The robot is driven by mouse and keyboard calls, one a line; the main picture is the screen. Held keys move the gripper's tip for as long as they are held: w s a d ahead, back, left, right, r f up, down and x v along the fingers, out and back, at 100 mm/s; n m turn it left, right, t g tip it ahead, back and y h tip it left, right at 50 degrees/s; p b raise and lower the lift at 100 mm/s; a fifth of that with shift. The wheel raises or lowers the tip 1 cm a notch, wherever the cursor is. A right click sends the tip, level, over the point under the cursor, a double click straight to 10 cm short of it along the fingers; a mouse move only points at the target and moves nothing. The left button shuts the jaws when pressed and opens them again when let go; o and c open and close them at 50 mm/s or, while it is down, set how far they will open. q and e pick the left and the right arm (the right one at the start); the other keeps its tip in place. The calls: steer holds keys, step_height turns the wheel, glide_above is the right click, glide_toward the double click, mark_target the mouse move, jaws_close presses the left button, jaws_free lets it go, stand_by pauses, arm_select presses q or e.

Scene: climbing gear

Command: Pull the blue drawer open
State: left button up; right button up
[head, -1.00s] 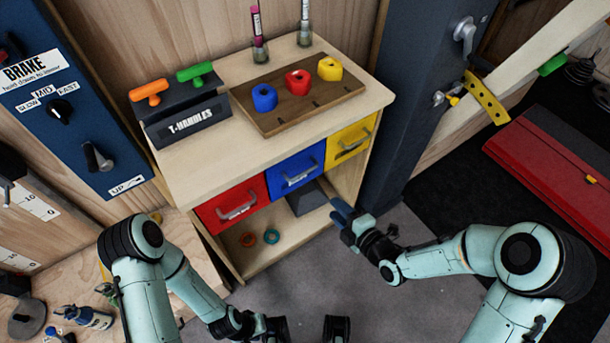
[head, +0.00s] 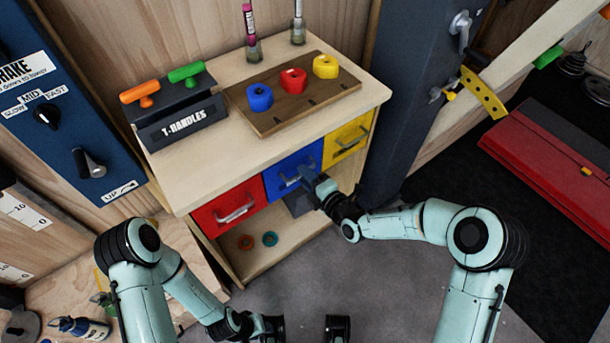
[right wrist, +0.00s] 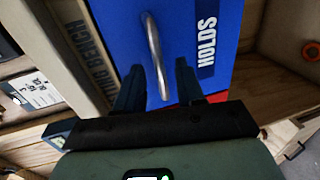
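The blue drawer (head: 285,172) is the middle of three drawers in the wooden cabinet, and its front looks closed, level with the others. Its metal handle also shows in the right wrist view (right wrist: 155,52). My right gripper (head: 312,182) is at the blue drawer's front, partly hiding it and the handle. In the right wrist view its two dark fingers (right wrist: 158,82) are apart, with the handle's lower end between them; contact cannot be told. My left gripper (head: 305,328) is low at the bottom edge, fingers apart and empty, away from the cabinet.
The red drawer (head: 226,212) is left of the blue one, the yellow drawer (head: 347,142) right. An open shelf below holds two rings (head: 258,240). The cabinet top carries a T-handles box (head: 180,122) and a wooden board (head: 305,108) with coloured holds. A dark post (head: 418,90) stands right.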

steer(key=shift+w+a+f, duration=0.1)
steer(key=shift+w+a, duration=0.2)
steer(key=shift+w, duration=0.1)
jaws_close()
